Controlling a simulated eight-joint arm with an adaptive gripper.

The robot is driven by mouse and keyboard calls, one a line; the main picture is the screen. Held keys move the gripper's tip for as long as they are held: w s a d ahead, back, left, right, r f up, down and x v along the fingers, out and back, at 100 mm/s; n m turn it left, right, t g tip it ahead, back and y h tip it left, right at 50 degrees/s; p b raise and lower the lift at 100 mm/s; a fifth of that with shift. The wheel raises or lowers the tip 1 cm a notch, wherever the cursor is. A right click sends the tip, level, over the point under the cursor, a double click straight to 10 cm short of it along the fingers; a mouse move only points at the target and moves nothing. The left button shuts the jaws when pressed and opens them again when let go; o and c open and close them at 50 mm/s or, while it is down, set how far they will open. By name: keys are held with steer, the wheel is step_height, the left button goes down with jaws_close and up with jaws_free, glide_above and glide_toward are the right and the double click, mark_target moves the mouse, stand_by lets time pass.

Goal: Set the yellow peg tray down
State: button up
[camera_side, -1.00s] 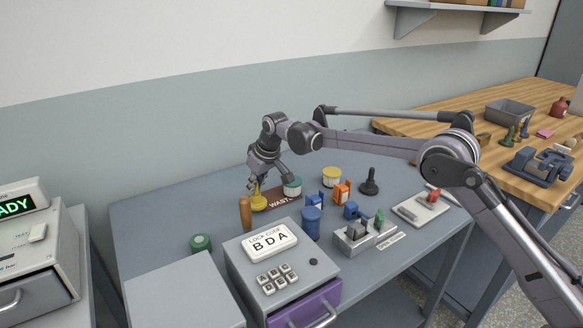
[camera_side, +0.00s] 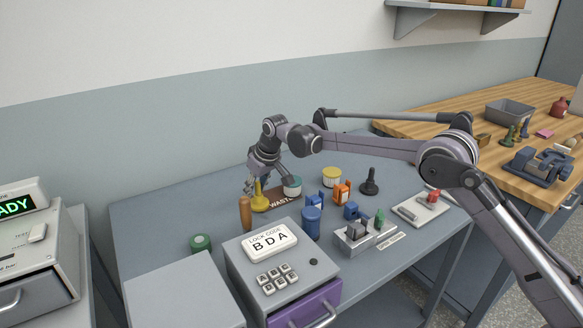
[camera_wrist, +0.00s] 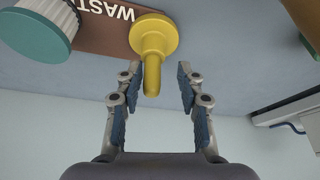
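My gripper (camera_wrist: 157,76) is open, with one finger on each side of the peg and a visible gap on both sides. In the side view my gripper (camera_side: 264,184) is just above the tray, around the top of the peg.
A teal-capped spool (camera_side: 292,187) stands right beside the WASTE mat (camera_side: 279,201). A wooden handle (camera_side: 245,213) stands upright close in front of the tray. A yellow-topped spool (camera_side: 331,177) and a dark knobbed stand (camera_side: 370,182) are further right. The bench behind is clear.

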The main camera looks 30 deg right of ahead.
steer(key=shift+r, duration=0.4)
steer(key=s+d+r, duration=0.3)
steer(key=s+r, duration=0.3)
steer(key=r, duration=0.2)
steer(key=s+d+r, duration=0.2)
steer(key=s+r, duration=0.4)
steer(key=r, duration=0.2)
steer(key=s+d+m+t, duration=0.1)
steer(key=s+d, duration=0.4)
steer(key=s, duration=0.5)
steer(key=s+d+f, duration=0.1)
steer(key=s+f, duration=0.1)
steer(key=s, duration=0.4)
steer(key=s+d+f+m+t, duration=0.1)
steer(key=s+d+f, duration=0.1)
steer(key=s, duration=0.5)
steer(key=s+d+f+m+h, duration=0.1)
steer(key=s+f, duration=0.3)
steer(key=s, duration=0.2)
steer(key=shift+s+d+f+t, duration=0.15)
steer(key=shift+f+t, duration=0.1)
steer(key=shift+t, duration=0.15)
